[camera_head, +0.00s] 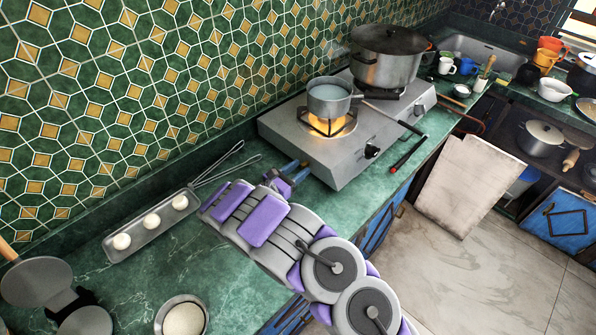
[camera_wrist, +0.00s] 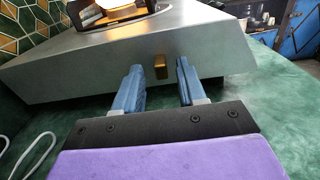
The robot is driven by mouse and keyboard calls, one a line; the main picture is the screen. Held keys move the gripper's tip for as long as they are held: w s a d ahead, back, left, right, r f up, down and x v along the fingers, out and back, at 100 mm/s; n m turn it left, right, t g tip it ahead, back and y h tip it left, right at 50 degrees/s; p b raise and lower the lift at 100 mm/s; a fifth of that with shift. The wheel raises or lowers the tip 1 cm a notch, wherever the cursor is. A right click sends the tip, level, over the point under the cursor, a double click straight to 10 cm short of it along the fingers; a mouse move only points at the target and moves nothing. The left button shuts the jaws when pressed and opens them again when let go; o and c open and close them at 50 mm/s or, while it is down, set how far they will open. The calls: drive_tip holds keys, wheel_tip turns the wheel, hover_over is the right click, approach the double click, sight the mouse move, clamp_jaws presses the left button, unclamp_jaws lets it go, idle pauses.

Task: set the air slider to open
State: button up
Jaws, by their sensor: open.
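The gas hotplate (camera_head: 330,165) is a grey metal box on the green counter. In the wrist view, a small brass-coloured block (camera_wrist: 161,67), which looks like the air slider, sticks out of the hotplate's grey side panel (camera_wrist: 90,72). My gripper (camera_head: 301,170) is at the hotplate's near left end. In the wrist view, my gripper (camera_wrist: 158,70) is open, with one blue finger on each side of the brass block and visible gaps between. I cannot tell whether the fingertips reach the panel. The block does not show in the head view.
A small pot (camera_head: 330,98) sits over an orange flame on the near burner. A large lidded pot (camera_head: 385,60) stands on the far burner. Wire tongs (camera_head: 218,168) and a tray (camera_head: 118,243) with white balls lie left of my arm. A black knob (camera_head: 372,151) is on the front.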

drive_tip(key=shift+w+d, duration=0.15)
clamp_jaws()
idle(0.4)
